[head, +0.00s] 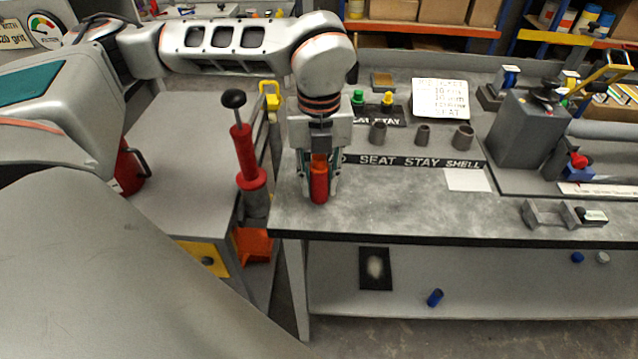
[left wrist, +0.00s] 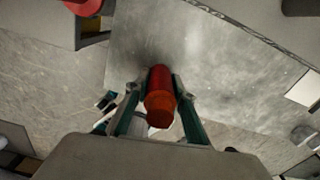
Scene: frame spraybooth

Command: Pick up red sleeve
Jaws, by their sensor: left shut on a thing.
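The red sleeve (head: 319,184) is a short upright cylinder with an orange-red top, at the left end of the grey workbench (head: 400,212). My left gripper (head: 319,190) points down with its fingers on both sides of the sleeve and is shut on it. In the left wrist view the sleeve (left wrist: 160,95) sits between the two green-and-grey fingertips (left wrist: 161,88). I cannot tell whether the sleeve's bottom touches the bench. My right gripper is not in view.
A red pump-like tool with a black knob (head: 245,155) stands just left of the bench. Grey sleeves (head: 423,134) stand behind the seat stay shell strip (head: 420,163). A grey clamp block (head: 563,214) lies at right. The bench front middle is clear.

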